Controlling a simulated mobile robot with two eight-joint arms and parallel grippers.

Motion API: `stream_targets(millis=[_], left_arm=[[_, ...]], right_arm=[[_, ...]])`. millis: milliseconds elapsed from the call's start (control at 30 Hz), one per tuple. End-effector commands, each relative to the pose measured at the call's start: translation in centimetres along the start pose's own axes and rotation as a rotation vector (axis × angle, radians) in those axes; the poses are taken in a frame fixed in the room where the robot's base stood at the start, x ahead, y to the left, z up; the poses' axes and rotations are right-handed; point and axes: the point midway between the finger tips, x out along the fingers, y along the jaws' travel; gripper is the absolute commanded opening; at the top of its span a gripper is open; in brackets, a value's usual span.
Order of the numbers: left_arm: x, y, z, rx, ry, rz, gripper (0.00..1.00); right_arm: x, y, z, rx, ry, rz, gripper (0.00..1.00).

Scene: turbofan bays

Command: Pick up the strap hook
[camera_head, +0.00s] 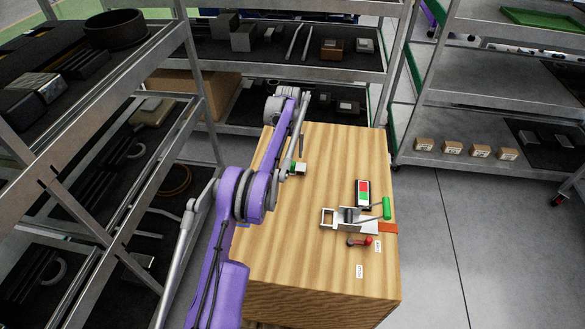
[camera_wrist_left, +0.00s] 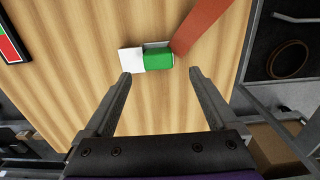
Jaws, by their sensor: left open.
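The strap hook, a small white and green block (camera_wrist_left: 152,60) on the end of an orange-brown strap (camera_wrist_left: 200,25), lies on the wooden box top in the left wrist view. In the head view, a bit of its green and white (camera_head: 300,168) shows beside my left gripper (camera_head: 289,167), with the strap there hidden behind my arm. My left gripper is open and empty; in the left wrist view its fingertips (camera_wrist_left: 160,76) stand on either side, just short of the block. My right gripper is in neither view.
Shelves (camera_head: 190,50) stand left and behind; the floor at right (camera_head: 450,260) is clear.

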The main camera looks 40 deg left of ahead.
Motion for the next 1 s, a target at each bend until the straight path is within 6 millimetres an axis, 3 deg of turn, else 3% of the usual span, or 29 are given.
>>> stream_targets(millis=[300,567,667,1000], left_arm=[[4.3,0.3,-0.1,0.0,0.0,0.0,0.93],[4.7,0.2,-0.1,0.0,0.0,0.0,0.93],[4.7,0.2,-0.1,0.0,0.0,0.0,0.78],[4.6,0.2,-0.1,0.0,0.0,0.0,0.17]], right_arm=[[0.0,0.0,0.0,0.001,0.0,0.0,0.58],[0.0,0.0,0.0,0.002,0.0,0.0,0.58],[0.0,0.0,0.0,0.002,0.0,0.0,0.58],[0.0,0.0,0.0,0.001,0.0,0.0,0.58]])
